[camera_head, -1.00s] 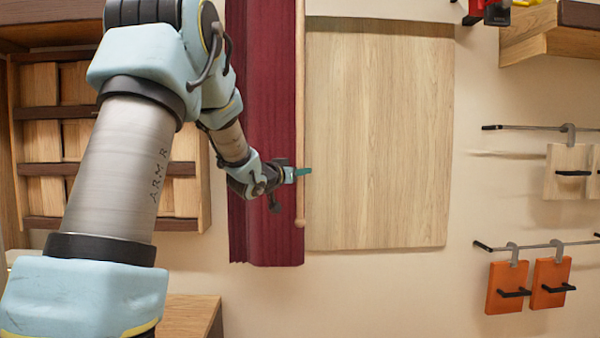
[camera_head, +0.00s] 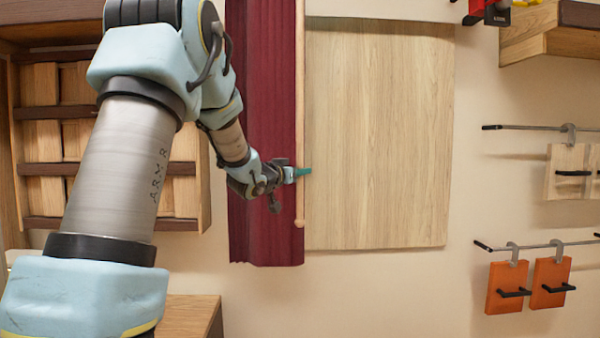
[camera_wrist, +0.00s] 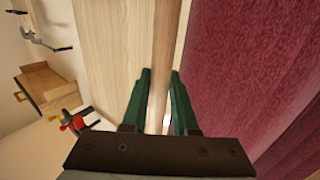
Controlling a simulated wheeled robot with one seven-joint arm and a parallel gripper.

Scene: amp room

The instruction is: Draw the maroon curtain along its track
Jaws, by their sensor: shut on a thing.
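The maroon curtain (camera_head: 275,130) hangs in folds, gathered to the left of a pale wooden panel (camera_head: 380,135) on the wall. A thin wooden rod (camera_head: 299,90) hangs upright along the curtain's right edge and ends in a small knob. My gripper (camera_head: 303,172) is at the lower part of this rod, in front of the curtain's right edge. In the wrist view my green fingers (camera_wrist: 160,100) stand on both sides of the rod (camera_wrist: 165,45), shut on it, with the curtain (camera_wrist: 235,70) beside them on the right. The track is out of view.
A wooden slatted rack (camera_head: 110,145) is on the wall at the left. At the right are wall rails with orange pieces (camera_head: 528,286) and pale wooden pieces (camera_head: 572,172), and a shelf (camera_head: 550,35). The front of the panel is clear.

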